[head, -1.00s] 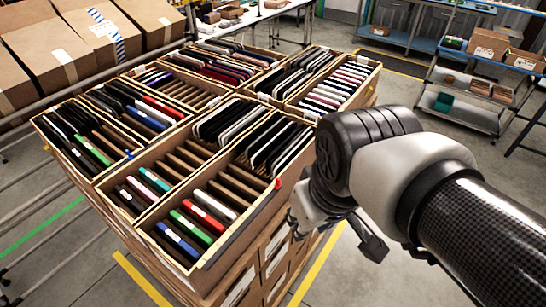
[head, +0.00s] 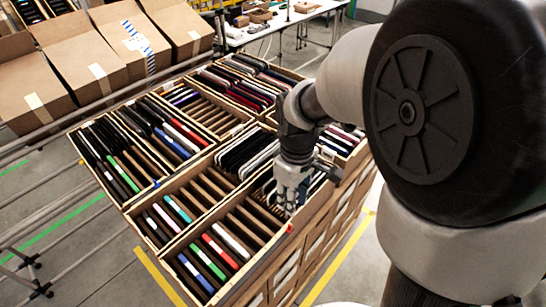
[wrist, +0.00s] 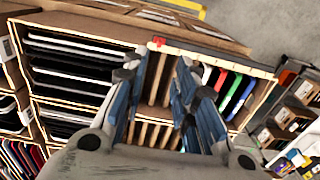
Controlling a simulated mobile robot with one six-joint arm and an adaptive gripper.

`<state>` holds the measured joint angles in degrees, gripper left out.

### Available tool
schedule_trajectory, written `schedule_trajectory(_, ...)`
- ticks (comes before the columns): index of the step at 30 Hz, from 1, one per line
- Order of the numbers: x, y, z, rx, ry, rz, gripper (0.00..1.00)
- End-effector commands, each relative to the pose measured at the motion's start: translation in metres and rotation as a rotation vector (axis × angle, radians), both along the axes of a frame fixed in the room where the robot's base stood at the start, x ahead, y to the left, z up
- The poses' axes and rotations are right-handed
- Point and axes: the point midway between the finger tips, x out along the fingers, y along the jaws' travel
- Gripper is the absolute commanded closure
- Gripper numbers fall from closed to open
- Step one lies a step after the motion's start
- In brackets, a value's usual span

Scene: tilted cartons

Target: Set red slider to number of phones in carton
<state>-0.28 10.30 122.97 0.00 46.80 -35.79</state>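A small red slider (head: 290,229) sits on the near right rim of the front carton (head: 262,262). It also shows at the top of the wrist view (wrist: 158,42), on the carton's edge. My gripper (head: 287,207) is above the right part of this carton, near the slider. In the wrist view its fingers (wrist: 158,80) are spread with nothing between them.
More slotted cartons of phones stand around and behind; one has a blue slider (head: 157,184). A white table (head: 300,15) is at the back.

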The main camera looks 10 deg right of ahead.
Motion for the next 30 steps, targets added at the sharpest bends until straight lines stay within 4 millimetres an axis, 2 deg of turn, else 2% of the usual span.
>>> schedule_trajectory(1,-0.002,0.0,-0.014,0.0,0.007,0.0,0.73)
schedule_trajectory(6,-0.001,0.0,-0.051,-0.001,0.006,-0.001,0.73)
schedule_trajectory(15,-0.001,0.0,-0.104,0.0,0.003,-0.001,0.73)
schedule_trajectory(21,0.0,0.0,-0.117,0.0,0.0,-0.001,0.73)
schedule_trajectory(30,0.0,0.0,-0.118,0.0,-0.001,-0.001,0.74)
